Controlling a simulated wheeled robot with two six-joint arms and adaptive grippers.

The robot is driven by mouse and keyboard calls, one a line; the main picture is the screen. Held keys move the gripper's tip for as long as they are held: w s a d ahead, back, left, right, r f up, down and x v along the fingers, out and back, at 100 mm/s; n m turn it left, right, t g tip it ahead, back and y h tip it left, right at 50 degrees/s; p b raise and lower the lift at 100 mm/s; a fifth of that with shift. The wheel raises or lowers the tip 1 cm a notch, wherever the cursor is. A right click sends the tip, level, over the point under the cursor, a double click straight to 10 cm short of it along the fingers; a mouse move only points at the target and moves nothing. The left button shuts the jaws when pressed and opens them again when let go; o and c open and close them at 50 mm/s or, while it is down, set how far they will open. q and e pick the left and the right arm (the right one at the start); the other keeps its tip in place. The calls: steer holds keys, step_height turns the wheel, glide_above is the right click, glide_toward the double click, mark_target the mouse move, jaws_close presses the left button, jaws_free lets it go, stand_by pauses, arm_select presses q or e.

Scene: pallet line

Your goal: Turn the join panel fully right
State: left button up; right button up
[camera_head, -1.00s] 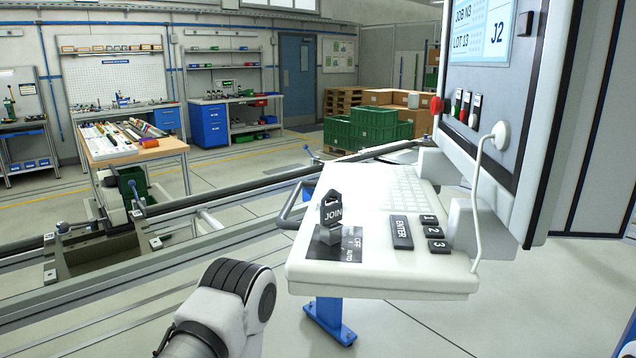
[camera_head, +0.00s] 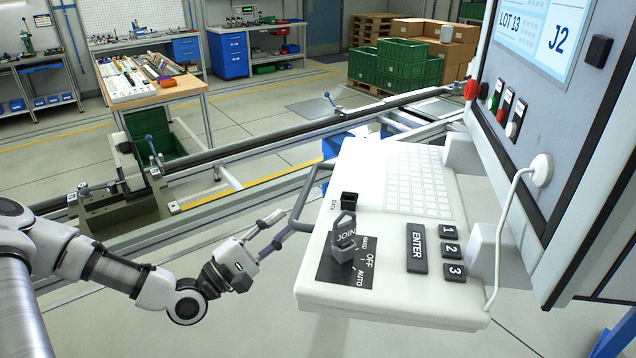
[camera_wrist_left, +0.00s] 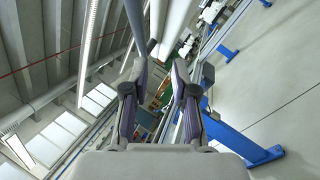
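The join panel's selector (camera_head: 342,240) is a grey knob with a tag marked JOIN. It stands on a black plate (camera_head: 335,272) lettered with OFF and AUTO and a third mark, at the near left corner of the white console (camera_head: 390,303). I cannot tell exactly which mark the knob faces. My left gripper (camera_head: 283,224) is left of the console, apart from the knob, near the console's grey side handle. Its two fingers are spread and empty; they also show apart in the left wrist view (camera_wrist_left: 160,69). The knob is not clearly visible there. My right gripper is not in view.
A grey handle (camera_head: 302,207) sticks out from the console's left side. A small black DATA part (camera_head: 349,199), an ENTER key (camera_head: 417,248), number keys and a keyboard share the console top. A white cable (camera_head: 507,232) hangs at right, below the screen cabinet. Rails (camera_head: 240,160) run behind.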

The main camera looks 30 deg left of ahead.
mark_target(306, 187)
arm_select(q)
steer(key=shift+t, duration=0.3)
steer(key=w+r, duration=0.1)
steer(key=w, duration=0.1)
steer(key=w+d+r+b, duration=0.1)
steer(key=w+r, duration=0.1)
steer(key=w+d+r+b, duration=0.1)
steer(key=w+r, duration=0.1)
steer(key=shift+r, duration=0.15)
steer(key=shift+w+d+r, duration=0.1)
steer(key=shift+w+d, duration=0.05)
steer(key=shift+w, duration=0.15)
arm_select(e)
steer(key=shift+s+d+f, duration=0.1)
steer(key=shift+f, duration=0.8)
arm_select(q)
steer(key=shift+b, duration=0.3)
jaws_close()
